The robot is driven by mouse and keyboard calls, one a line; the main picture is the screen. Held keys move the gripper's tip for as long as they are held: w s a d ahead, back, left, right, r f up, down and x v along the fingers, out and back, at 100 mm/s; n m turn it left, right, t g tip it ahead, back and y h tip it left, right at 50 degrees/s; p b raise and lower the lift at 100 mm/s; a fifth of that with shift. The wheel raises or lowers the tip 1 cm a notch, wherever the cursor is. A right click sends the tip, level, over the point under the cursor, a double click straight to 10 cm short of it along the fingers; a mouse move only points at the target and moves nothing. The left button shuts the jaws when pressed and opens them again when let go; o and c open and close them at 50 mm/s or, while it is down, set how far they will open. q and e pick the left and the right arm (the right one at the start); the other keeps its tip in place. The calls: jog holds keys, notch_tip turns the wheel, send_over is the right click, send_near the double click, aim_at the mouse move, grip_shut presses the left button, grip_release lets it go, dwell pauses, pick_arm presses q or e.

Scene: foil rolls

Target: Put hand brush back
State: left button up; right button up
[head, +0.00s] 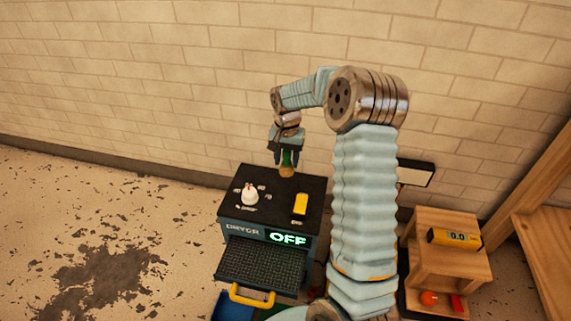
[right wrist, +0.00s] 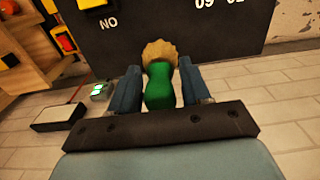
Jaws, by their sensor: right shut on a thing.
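The hand brush has a green handle (right wrist: 160,88) and tan bristles (right wrist: 159,51). My right gripper (head: 287,155) is shut on the green handle, and both fingers flank it in the right wrist view (right wrist: 160,85). The brush (head: 287,170) points bristles down at the back of the black top (head: 270,190) of a dryer. I cannot tell whether the bristles touch that top. The place where the brush belongs cannot be made out. My left gripper is not in view.
The dryer top carries a white knob (head: 250,194) and a yellow switch (head: 300,204); its display reads OFF (head: 288,239). A mesh tray (head: 262,265) with a yellow handle juts out front. A wooden shelf (head: 425,222) stands right, a brick wall (head: 180,90) behind.

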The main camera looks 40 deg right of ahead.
aim_at(287, 166)
jog(key=shift+f, duration=1.35)
jog(key=shift+f, duration=0.3)
jog(key=o, duration=1.1)
jog(key=shift+o, duration=0.2)
notch_tip(287, 166, up, 13)
jog(key=shift+f+p, duration=0.15)
jog(key=shift+p, duration=0.15)
